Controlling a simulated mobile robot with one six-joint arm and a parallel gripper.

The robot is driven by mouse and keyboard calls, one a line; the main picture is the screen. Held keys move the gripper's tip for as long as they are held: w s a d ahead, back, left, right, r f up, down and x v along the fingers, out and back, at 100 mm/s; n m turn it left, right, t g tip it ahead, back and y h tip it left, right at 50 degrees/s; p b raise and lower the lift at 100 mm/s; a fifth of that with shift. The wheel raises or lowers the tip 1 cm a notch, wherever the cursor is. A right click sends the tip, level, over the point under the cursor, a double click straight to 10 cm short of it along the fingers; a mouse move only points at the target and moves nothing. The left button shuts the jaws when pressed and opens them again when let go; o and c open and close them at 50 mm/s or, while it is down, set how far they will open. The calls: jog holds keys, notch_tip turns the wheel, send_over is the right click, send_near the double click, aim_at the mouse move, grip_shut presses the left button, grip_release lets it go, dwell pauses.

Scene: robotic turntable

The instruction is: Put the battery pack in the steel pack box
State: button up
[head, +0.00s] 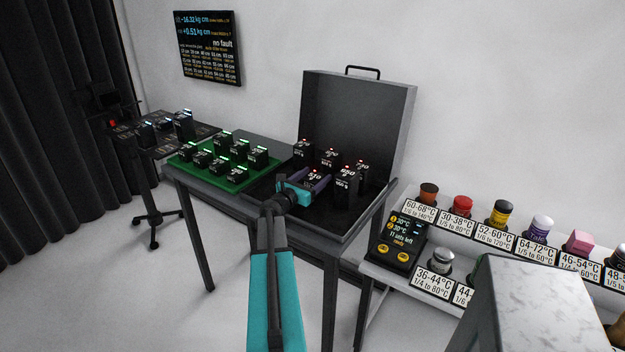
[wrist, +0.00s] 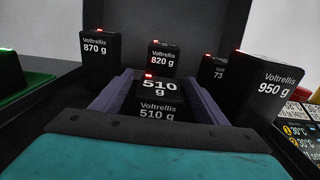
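An open case with a raised grey lid (head: 357,122), seemingly the steel pack box, stands on the table. Several black battery packs stand in its dark base, with red lights on top. A pack marked 510 g (wrist: 158,95) is between the two purple fingers of my gripper (wrist: 158,88), which is low in the case in the head view (head: 318,182). The pack nearly fills the gap; whether the fingers press on it I cannot tell. Packs marked 870 g (wrist: 98,52), 820 g (wrist: 162,60) and 950 g (wrist: 268,88) stand around it.
A green tray (head: 207,181) with several green-lit packs is left of the case. A dark stand with more packs (head: 150,140) is further left. A wall screen (head: 207,48) reads "no fault". A rack of labelled jars (head: 490,222) is at the right.

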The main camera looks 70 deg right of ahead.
jog(key=shift+a+r, duration=0.1)
jog(key=shift+a, duration=0.05)
jog(key=shift+b+v, duration=1.15)
jog(key=shift+v, duration=4.75)
